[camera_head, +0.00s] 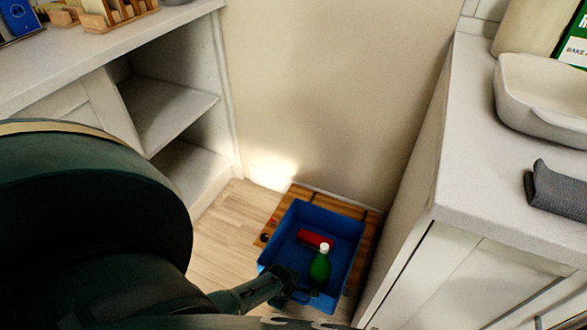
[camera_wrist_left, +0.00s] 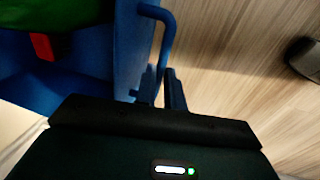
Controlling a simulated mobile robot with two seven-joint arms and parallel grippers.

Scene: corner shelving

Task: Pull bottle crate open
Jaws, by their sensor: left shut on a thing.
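The blue bottle crate (camera_head: 346,226) is low in the gap between two cabinets, on a wooden slatted base (camera_head: 300,192). It holds a green bottle (camera_head: 320,268) with a white cap and a red item (camera_head: 313,239). My left gripper (camera_head: 284,288) is at the near side of the crate in the head view. In the left wrist view, the left gripper (camera_wrist_left: 167,85) is shut on the crate's blue bar handle (camera_wrist_left: 168,35), beside the crate wall (camera_wrist_left: 128,50). Green and red contents also show there. My right gripper is not in view.
White open shelving (camera_head: 165,105) stands at the left. A white cabinet (camera_head: 440,270) stands close along the crate's right side, with a white dish (camera_head: 545,100) and a grey cloth (camera_head: 556,190) on top.

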